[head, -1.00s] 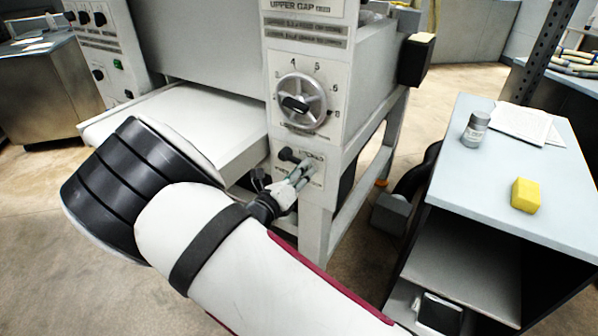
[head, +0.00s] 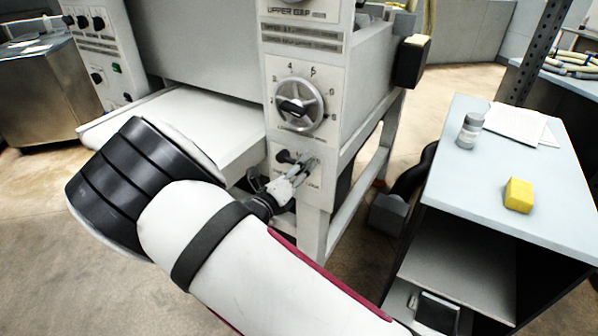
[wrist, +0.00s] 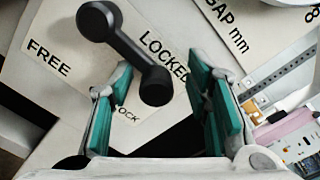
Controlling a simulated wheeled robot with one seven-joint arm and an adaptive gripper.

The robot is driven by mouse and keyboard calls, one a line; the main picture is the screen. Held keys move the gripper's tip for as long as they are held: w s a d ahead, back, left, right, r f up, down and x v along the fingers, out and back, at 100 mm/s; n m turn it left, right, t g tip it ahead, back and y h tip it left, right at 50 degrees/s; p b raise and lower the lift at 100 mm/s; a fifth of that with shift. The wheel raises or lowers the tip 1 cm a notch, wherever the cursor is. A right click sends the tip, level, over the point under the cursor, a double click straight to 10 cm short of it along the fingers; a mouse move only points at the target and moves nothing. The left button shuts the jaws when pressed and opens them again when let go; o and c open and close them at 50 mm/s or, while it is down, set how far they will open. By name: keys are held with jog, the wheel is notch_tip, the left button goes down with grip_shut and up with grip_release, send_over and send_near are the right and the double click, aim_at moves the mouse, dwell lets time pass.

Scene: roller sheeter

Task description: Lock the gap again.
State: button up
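The black lock lever (wrist: 126,52) sits on the white panel between the printed words FREE (wrist: 50,62) and LOCKED (wrist: 163,55) in the wrist view. One round end is at upper left; the other lies lower, between my fingers. I cannot tell which end is the pivot. In the head view the lever (head: 284,156) shows as a small dark shape below the handwheel. My gripper (wrist: 163,108) is open, with its green-padded fingers on either side of the lever's lower end and visible gaps to both. It also shows at the panel in the head view (head: 304,170).
The gap handwheel (head: 299,105) is just above the lever. The white sheeter table (head: 185,125) extends left of the panel. At right stands a cabinet (head: 480,195) with a grey bottle (head: 471,130), papers (head: 520,123) and a yellow block (head: 518,195). Floor shows between.

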jog(key=shift+a, duration=0.15)
jog(key=shift+s+f, duration=0.1)
jog(key=shift+s, duration=0.05)
jog(key=shift+s+a, duration=0.2)
jog(key=shift+s, duration=0.05)
jog(key=v, duration=1.1)
jog(key=shift+s, duration=0.1)
